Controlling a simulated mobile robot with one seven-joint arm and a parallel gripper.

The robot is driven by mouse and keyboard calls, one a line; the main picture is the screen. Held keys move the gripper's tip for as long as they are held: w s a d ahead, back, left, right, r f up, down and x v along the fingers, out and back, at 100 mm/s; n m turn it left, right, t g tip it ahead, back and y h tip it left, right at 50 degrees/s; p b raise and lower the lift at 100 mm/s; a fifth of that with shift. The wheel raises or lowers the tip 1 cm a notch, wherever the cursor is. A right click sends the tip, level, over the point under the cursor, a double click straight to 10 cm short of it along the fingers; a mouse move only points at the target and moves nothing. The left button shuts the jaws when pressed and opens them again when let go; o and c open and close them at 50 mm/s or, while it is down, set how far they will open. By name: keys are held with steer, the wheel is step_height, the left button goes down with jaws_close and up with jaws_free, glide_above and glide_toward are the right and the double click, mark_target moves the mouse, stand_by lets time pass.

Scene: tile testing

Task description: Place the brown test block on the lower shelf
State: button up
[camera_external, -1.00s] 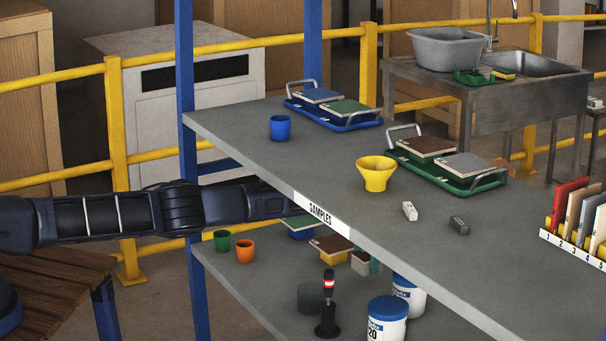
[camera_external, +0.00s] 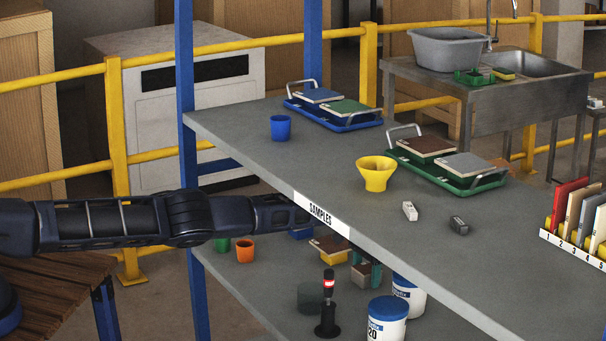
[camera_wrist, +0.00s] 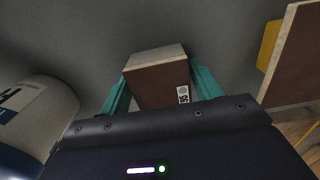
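The brown test block (camera_wrist: 158,82) with a pale top face and a small white label sits between the two teal fingers of my gripper (camera_wrist: 162,90) in the wrist view. The fingers lie along both its sides and appear shut on it. In the external view, the block (camera_external: 361,276) and a teal finger of my gripper (camera_external: 367,273) show below the upper shelf's front edge, over the lower shelf (camera_external: 262,290). I cannot tell whether the block's underside touches the lower shelf. My wrist partly reaches under the upper shelf, which hides some of the gripper.
A brown tile on a yellow block (camera_external: 330,247) stands left of the gripper. The upper shelf (camera_external: 330,215) hangs close overhead.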

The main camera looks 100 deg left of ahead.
mark_target(366, 267)
steer(key=shift+o, duration=0.9)
steer(key=shift+r, duration=0.1)
steer(key=shift+s+a+r, duration=0.1)
steer(key=shift+a+r, duration=0.05)
steer(key=shift+r, duration=2.65)
